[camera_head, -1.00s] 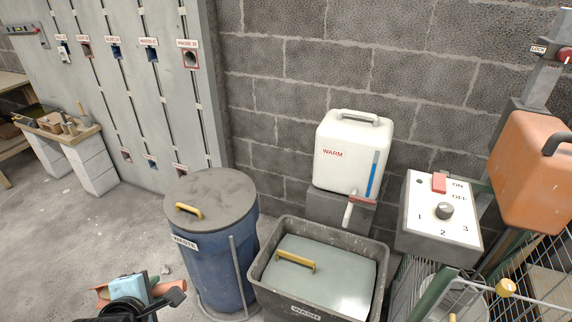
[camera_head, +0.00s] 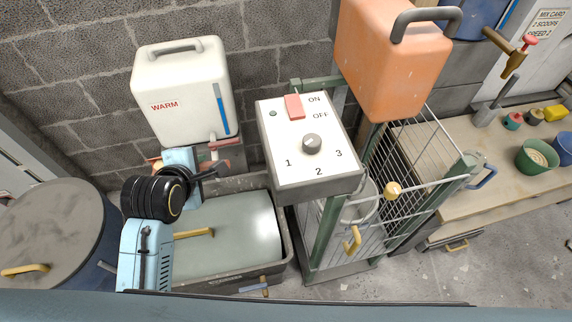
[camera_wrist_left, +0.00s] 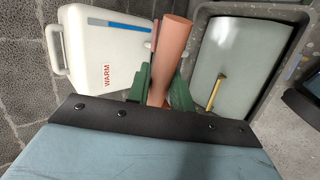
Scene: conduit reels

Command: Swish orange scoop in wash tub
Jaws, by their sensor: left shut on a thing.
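The wash tub (camera_head: 287,250) is a grey bin against the wall. A flat pale panel (camera_head: 245,228) with a yellow handle (camera_head: 194,233) lies across its opening. My left gripper (camera_head: 200,168) is shut on the orange scoop, near the tub's back left side, in front of the white WARM container (camera_head: 185,100). In the left wrist view, the scoop's orange cylinder (camera_wrist_left: 170,60) stands between the green fingers (camera_wrist_left: 160,88), with the tub (camera_wrist_left: 200,30) to its right. The gripper hides much of the scoop in the head view. My right gripper is not in view.
A lidded blue bin (camera_head: 50,230) stands left of the tub. A switch box (camera_head: 308,140) stands close on the right, beside a wire cage (camera_head: 400,190) and an orange canister (camera_head: 390,65). A bench (camera_head: 510,150) with pots is farther right.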

